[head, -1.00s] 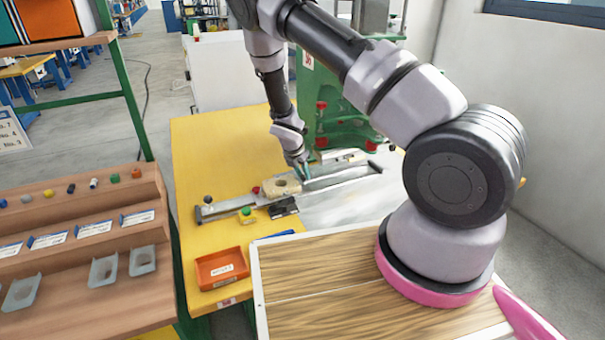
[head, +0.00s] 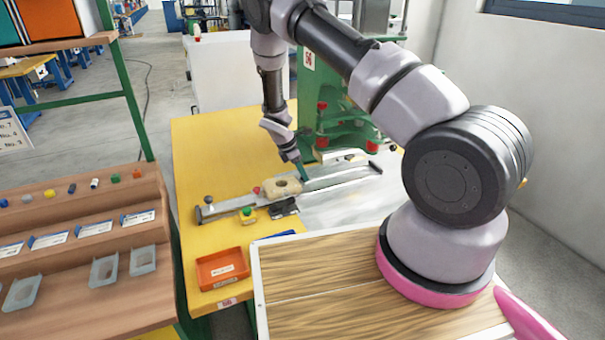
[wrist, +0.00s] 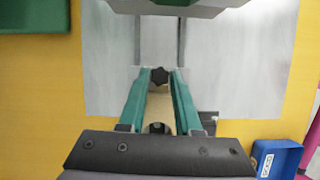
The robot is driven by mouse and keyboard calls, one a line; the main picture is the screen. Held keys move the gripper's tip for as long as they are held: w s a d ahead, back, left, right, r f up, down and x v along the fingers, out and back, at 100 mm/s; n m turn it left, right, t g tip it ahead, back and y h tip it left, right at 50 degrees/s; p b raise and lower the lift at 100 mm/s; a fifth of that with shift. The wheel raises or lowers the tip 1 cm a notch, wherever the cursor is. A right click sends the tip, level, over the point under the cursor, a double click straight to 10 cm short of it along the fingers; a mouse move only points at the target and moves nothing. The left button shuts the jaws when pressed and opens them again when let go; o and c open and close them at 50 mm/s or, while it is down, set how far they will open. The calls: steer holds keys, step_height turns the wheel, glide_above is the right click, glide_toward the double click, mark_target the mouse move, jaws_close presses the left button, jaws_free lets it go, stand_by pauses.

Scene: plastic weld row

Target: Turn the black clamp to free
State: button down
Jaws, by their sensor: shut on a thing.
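A black star-shaped knob, which I take for the black clamp (wrist: 160,76), sits between my fingertips in the wrist view. My gripper (wrist: 160,80) has teal fingers closed on it from both sides. In the head view my gripper (head: 302,171) reaches down at a tilt to the grey rail fixture (head: 335,178), and the knob cannot be made out there. A tan block with a round hole (head: 270,190) lies on the fixture just left of my fingertips. How far the clamp is turned cannot be told.
A green machine (head: 335,110) stands close behind the fixture. On the yellow table (head: 205,140) are an orange tray (head: 222,270) and a small yellow piece with a green top (head: 247,212). A blue bin (wrist: 278,158) shows at the wrist view's lower right. The table's back left is clear.

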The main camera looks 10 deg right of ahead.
steer(key=m+g, duration=0.1)
steer(key=m, duration=0.1)
steer(key=m+g, duration=0.1)
steer(key=m, duration=0.1)
steer(key=shift+w+m, duration=0.2)
steer(key=shift+m, duration=0.2)
steer(key=shift+w+m+g+y, duration=0.1)
steer(key=shift+m+g+y, duration=0.2)
steer(key=shift+m, duration=0.8)
steer(key=shift+w+m+g+y, duration=0.15)
steer(key=shift+m+g, duration=0.25)
steer(key=shift+m, duration=0.7)
steer(key=shift+s, duration=0.1)
steer(key=c, duration=0.9)
jaws_free()
steer(key=v, duration=1)
steer(key=shift+r, duration=0.4)
